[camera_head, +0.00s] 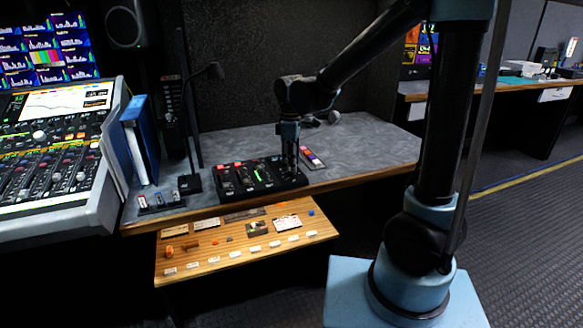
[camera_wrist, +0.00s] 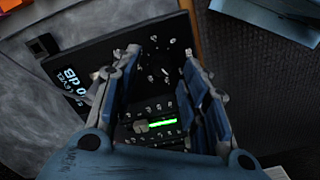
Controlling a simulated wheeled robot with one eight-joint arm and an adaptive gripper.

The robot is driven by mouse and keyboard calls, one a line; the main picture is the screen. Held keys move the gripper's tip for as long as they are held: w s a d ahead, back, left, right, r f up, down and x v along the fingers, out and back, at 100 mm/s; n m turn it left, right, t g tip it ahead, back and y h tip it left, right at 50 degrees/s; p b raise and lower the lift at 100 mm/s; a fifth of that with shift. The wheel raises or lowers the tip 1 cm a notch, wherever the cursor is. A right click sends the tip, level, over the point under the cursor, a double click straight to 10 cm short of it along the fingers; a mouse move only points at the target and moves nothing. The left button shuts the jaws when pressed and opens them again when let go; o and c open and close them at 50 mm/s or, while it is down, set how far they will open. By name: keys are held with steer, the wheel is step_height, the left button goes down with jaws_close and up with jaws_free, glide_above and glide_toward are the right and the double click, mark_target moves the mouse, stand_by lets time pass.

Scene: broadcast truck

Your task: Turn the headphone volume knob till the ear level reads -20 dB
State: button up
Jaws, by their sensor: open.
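The black control panel (camera_head: 240,192) lies on the grey desk, with several coloured buttons and sliders. My gripper (camera_head: 291,168) points down over its right end. In the wrist view my gripper (camera_wrist: 160,62) is open, its two blue-and-grey fingers spread over the panel (camera_wrist: 105,47). A small display (camera_wrist: 73,82) with white text lies left of the fingers; "dB" and a "0" show, and the rest is partly covered by the left finger. A green lit bar (camera_wrist: 162,123) shows between the fingers. I cannot make out the headphone knob; I cannot tell whether the fingers touch anything.
A gooseneck microphone (camera_head: 190,182) and a blue binder (camera_head: 143,140) stand left of the panel. The mixing console (camera_head: 55,150) is further left. A colour-striped strip (camera_head: 313,159) lies just right of my gripper. A wooden shelf (camera_head: 185,247) with small items sits below the desk front.

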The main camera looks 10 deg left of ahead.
step_height(320, 180, up, 9)
steer(key=shift+r, duration=0.2)
stand_by(0.3)
step_height(320, 180, up, 5)
steer(key=n, duration=0.2)
step_height(320, 180, down, 17)
steer(key=shift+r, duration=0.1)
stand_by(0.8)
jaws_close()
